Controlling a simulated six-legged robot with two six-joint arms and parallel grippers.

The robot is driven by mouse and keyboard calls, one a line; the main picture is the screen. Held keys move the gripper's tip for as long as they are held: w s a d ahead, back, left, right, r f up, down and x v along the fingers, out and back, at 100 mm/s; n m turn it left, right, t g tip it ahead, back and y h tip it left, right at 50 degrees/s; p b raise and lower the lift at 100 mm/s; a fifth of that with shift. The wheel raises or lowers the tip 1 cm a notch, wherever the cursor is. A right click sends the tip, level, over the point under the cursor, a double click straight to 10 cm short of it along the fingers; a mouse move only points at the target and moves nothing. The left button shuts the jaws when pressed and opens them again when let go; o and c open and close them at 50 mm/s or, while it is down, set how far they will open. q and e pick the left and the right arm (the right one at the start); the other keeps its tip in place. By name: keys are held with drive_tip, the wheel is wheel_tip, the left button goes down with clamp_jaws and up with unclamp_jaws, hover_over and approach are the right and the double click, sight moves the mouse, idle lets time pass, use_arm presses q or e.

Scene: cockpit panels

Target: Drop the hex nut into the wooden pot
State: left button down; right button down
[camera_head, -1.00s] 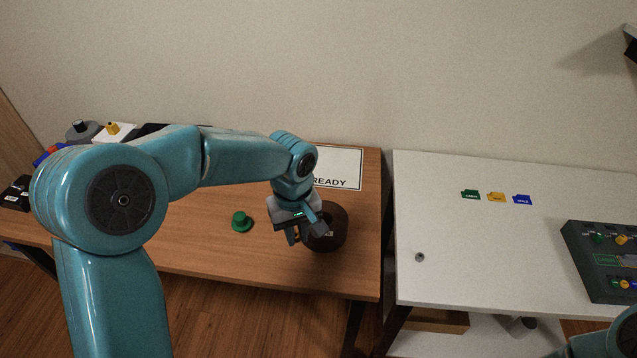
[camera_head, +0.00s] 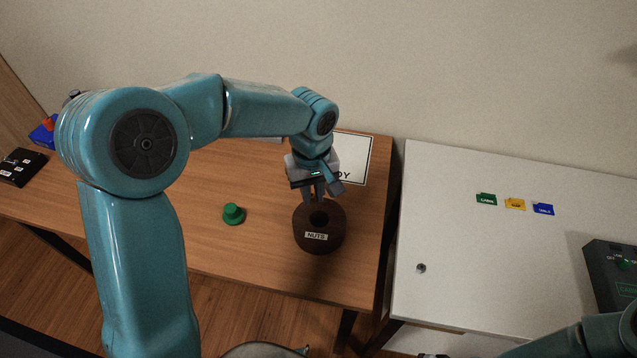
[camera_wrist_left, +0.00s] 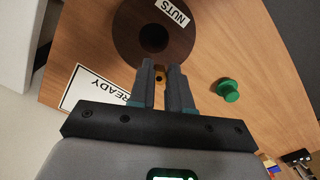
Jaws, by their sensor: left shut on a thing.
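The wooden pot (camera_head: 318,240) is a dark round block with a hole in its top and a NUTS label on its side. It stands near the right end of the brown table. It also fills the top of the left wrist view (camera_wrist_left: 128,38). My left gripper (camera_head: 319,196) is over the far side of the pot, by its hole. In the left wrist view its fingers (camera_wrist_left: 160,70) are shut on the small brass-coloured hex nut (camera_wrist_left: 160,76), mostly hidden between the fingertips. My right gripper is not in view.
A green knob-like piece (camera_head: 233,214) stands on the table left of the pot. A READY sign (camera_head: 354,150) lies behind the gripper. A white table (camera_head: 450,240) with small coloured tags is at the right, across a gap.

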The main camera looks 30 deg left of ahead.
sight(313, 209)
use_arm(q)
drive_tip(key=f+b, duration=0.2)
drive_tip(key=f, duration=0.1)
drive_tip(key=f+b, duration=0.1)
drive_tip(key=shift+s+f, duration=0.2)
drive_tip(key=shift+s, duration=0.05)
drive_tip(key=shift+s+d+f+b, duration=0.25)
drive_tip(key=shift+f+b, duration=0.25)
drive_tip(key=shift+b, duration=0.2)
drive_tip(key=shift+w+a+f, duration=0.1)
drive_tip(key=shift+w, duration=0.15)
drive_tip(key=c, duration=1)
unclamp_jaws()
wheel_tip(313, 209, up, 16)
drive_tip(key=shift+r+p, duration=0.2)
drive_tip(key=shift+p, duration=0.3)
